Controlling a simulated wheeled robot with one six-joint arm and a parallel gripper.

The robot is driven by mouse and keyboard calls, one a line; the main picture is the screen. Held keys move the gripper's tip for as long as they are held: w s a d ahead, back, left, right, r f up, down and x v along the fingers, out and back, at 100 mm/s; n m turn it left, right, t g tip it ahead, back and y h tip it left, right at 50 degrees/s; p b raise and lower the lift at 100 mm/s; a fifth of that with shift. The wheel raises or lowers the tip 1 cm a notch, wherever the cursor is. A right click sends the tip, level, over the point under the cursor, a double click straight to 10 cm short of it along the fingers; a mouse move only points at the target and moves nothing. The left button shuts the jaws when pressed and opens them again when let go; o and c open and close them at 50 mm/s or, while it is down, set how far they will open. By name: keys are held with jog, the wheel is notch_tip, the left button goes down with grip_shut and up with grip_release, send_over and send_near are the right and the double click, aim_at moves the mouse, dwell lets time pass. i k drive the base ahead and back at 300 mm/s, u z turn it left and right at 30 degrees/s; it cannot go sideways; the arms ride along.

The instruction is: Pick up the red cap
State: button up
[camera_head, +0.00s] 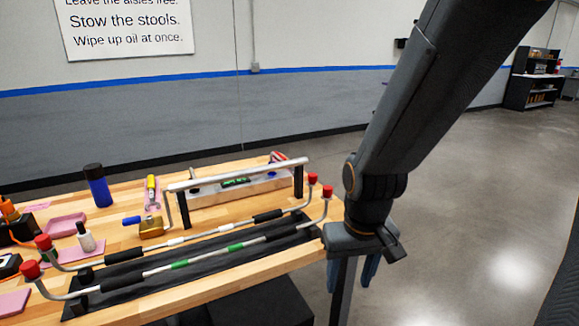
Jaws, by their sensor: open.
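Several red caps sit on the ends of two bent metal tubes lying along a black tray (130,303) on the wooden bench. Two are at the right end, a farther red cap (312,178) and a nearer red cap (327,191). At the left end are another red cap (43,242) and a nearer red cap (31,270). My gripper (352,276) points down beside the bench's right end, to the right of and nearer than the right-hand caps. Its blue fingers are apart and no cap shows between them; its body partly hides them.
The wooden bench (222,283) also holds a metal rail on black posts (240,174), a dark blue bottle (97,187), a brass padlock-like block (151,228), a small white bottle (86,238) and a pink tray (66,225). Open floor (470,200) lies to the right.

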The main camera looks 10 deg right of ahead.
aim_at(312, 177)
jog(key=z, duration=1.4)
jog(key=k, duration=1.15)
jog(key=u, duration=1.3)
jog(key=i, duration=0.95)
jog(key=u, duration=0.05)
